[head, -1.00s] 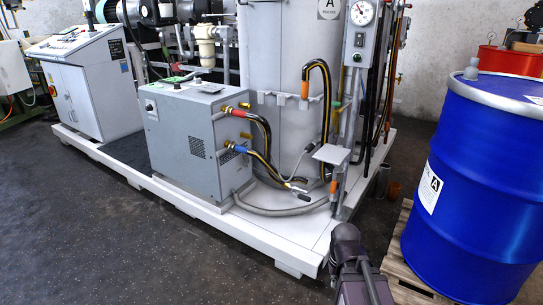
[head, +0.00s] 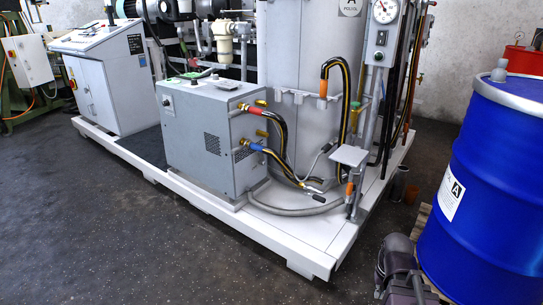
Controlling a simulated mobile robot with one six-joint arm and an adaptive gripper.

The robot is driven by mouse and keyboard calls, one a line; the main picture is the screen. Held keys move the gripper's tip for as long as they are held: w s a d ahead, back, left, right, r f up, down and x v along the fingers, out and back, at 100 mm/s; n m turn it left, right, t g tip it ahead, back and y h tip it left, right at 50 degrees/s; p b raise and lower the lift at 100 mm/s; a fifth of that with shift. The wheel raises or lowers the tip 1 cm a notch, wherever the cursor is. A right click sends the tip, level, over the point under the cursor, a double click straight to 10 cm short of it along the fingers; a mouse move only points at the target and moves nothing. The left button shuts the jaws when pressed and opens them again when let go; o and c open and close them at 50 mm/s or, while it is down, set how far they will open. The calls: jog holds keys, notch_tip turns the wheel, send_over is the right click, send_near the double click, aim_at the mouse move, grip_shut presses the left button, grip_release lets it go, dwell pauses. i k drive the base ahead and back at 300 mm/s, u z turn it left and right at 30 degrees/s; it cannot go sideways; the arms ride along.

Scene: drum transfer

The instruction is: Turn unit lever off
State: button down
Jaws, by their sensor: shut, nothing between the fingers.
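The grey box unit (head: 207,140) stands on a white skid, with a small round knob (head: 166,101) on its front face. A green item (head: 187,76) and a small dark handle-like part (head: 208,72) show on its top. I cannot tell for sure which part is the unit lever, or its position. An orange grip (head: 349,188) shows low on the post at the skid's right end. Part of my arm shows at the bottom right; my gripper's fingers are not in view.
Hoses (head: 277,150) run from the unit's right side. A blue drum (head: 492,185) stands on a wooden pallet (head: 424,214) at the right. A control cabinet (head: 104,85) stands at the back left. The dark floor (head: 130,235) in front of the white skid (head: 215,205) is clear.

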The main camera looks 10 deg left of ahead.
aim_at(260, 156)
jog(key=u, duration=0.05)
jog(key=i, duration=1)
jog(key=z, duration=0.05)
